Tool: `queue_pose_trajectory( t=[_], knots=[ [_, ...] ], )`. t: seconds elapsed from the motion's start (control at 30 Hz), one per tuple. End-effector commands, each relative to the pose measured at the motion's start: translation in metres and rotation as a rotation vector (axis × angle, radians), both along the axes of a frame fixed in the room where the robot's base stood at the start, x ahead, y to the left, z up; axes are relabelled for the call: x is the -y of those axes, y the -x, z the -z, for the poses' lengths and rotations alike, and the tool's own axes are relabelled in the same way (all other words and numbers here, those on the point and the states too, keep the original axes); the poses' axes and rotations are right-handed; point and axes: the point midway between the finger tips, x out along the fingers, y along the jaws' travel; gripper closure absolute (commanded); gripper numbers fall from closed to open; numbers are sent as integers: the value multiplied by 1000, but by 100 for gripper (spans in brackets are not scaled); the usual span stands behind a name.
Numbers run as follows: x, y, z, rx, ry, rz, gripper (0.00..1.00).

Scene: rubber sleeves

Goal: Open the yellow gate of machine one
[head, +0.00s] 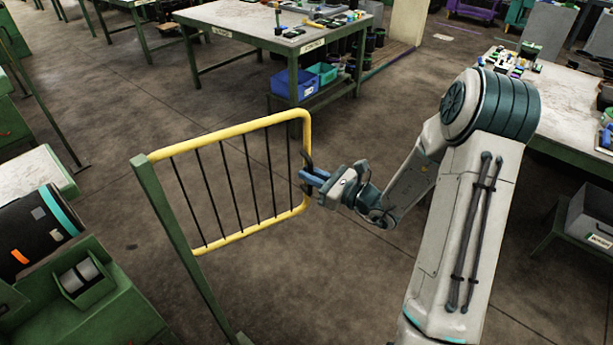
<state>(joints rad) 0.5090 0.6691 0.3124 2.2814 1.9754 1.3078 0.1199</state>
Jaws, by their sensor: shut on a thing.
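The yellow gate (229,133) stands in the middle left of the head view, a yellow tube frame with thin dark upright bars. Its left side meets a green post (178,225). A dark handle (304,172) is on its right upright. My gripper (312,178), with blue fingers, is at that upright from the right and is shut on the handle. The fingers partly hide the handle. The gate stands out over the open floor. I cannot tell its exact angle.
A green machine (95,300) with a dark drum (38,232) is at the lower left. A table (245,22) with blue and teal bins (294,83) below stands behind the gate. Another table (575,108) is at the right. The floor around the gate is clear.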

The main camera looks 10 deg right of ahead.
Motion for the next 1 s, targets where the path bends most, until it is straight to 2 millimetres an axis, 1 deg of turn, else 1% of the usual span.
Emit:
queue_pose_trajectory(
  t=[0.03, 0.37, 0.4, 0.43, 0.47, 0.77, 0.87, 1.0],
  knots=[
    [-3, 1, -1, 3, -2, -8, 100],
    [-3, 1, -1, 2, -2, -9, 100],
    [-3, 1, -1, 2, -2, -9, 85],
    [-3, 1, -1, 2, -2, -9, 76],
    [-3, 1, -1, 2, -2, -9, 71],
    [1, 1, 0, 1, -1, -2, 71],
    [7, 5, 1, 0, 0, 0, 71],
    [25, 21, 2, 1, 1, 1, 71]
  ],
)
